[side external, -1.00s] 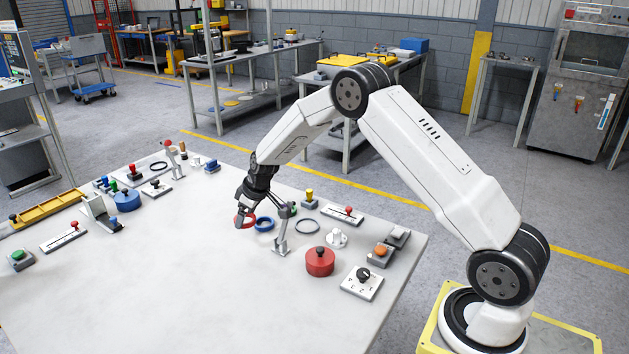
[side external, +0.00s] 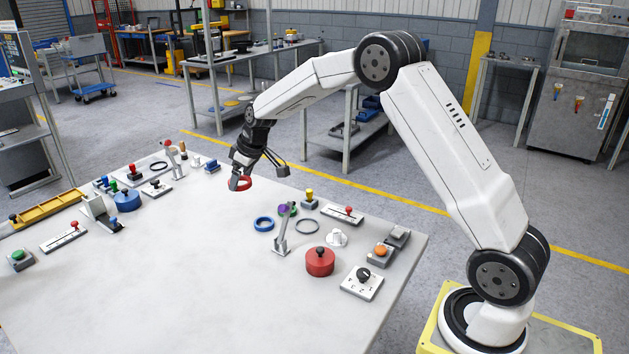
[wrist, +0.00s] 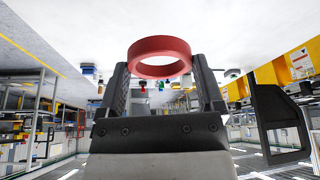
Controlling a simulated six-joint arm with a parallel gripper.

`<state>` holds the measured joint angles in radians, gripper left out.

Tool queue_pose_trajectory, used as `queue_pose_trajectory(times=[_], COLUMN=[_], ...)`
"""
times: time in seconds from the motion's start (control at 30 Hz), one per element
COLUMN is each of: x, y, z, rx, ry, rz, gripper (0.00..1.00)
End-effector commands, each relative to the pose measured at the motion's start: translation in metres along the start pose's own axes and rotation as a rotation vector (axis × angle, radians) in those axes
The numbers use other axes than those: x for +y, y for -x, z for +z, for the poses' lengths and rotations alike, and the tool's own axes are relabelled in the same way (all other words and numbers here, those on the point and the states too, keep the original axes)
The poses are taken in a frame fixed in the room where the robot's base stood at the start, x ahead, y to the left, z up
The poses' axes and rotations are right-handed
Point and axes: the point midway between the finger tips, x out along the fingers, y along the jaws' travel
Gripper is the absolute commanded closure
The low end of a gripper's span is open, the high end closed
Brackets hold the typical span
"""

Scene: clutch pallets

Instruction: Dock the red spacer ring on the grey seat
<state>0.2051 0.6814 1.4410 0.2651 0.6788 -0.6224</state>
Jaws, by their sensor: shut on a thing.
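The red spacer ring (side external: 242,184) is held in my gripper (side external: 238,181) above the far part of the white table. In the wrist view the red ring (wrist: 160,71) sits between the tips of the two dark fingers, and its hole shows. My gripper is shut on it, and the ring looks clear of the tabletop. I cannot tell for sure which piece is the grey seat.
A blue ring (side external: 264,224) and a lever post (side external: 283,232) stand between my gripper and the front right. A blue round block (side external: 127,200) is at left. The table's middle (side external: 190,270) is clear.

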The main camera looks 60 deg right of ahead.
Motion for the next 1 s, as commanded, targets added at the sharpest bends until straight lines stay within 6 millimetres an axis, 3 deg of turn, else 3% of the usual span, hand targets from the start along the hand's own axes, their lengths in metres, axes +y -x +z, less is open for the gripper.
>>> queue_pose_trajectory(times=[0.47,0.83,1.0], x=[0.0,0.0,0.026], y=[0.003,0.047,0.055], z=[-0.002,-0.02,0.001], rx=[0.002,0.004,-0.001], ry=[0.001,0.001,-0.068], rz=[0.001,0.002,0.028], gripper=[0.69,0.69,0.69])
